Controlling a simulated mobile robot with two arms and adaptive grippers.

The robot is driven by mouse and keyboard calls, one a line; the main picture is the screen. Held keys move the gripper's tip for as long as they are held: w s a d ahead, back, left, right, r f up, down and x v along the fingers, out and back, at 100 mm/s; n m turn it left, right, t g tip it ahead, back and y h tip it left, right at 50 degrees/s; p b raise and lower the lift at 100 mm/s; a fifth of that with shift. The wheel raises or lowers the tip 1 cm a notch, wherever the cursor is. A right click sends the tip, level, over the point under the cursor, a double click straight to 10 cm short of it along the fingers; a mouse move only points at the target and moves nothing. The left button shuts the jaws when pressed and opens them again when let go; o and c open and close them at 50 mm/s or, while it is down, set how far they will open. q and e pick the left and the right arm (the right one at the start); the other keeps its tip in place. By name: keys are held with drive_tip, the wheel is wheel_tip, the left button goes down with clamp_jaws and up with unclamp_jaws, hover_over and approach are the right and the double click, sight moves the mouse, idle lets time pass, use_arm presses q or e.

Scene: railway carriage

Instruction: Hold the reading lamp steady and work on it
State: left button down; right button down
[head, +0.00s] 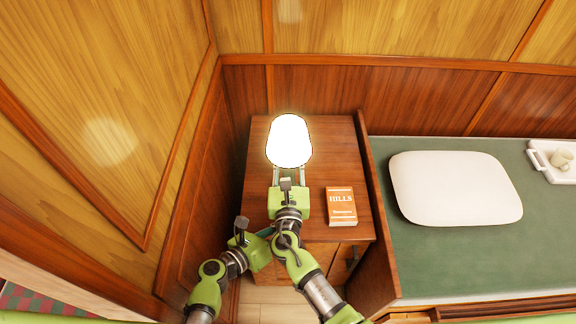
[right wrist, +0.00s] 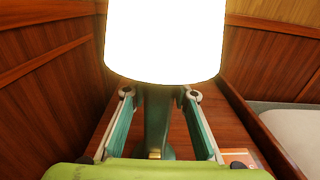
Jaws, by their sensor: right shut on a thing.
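The reading lamp (head: 289,141) stands on the small wooden cabinet, with its white shade glowing. In the right wrist view its shade (right wrist: 165,40) fills the top and its dark green stem (right wrist: 157,120) runs down below. My right gripper (head: 289,172) is shut on the lamp, its fingers (right wrist: 160,95) on either side of the stem just under the shade. The lamp's base is mostly hidden behind the gripper. My left gripper (head: 264,235) is low at the cabinet's front edge, beside and partly behind my right arm. Its fingertips are hard to make out.
An orange book (head: 341,206) lies on the cabinet top (head: 332,150), right of the lamp. A wooden panel separates the cabinet from a green bunk (head: 440,255) with a white pillow (head: 455,188). A white tray (head: 547,165) with a cup (head: 561,158) sits far right. Wooden walls close in left and behind.

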drive_tip(key=c, duration=1.6)
unclamp_jaws()
drive_tip(key=shift+f, duration=0.1)
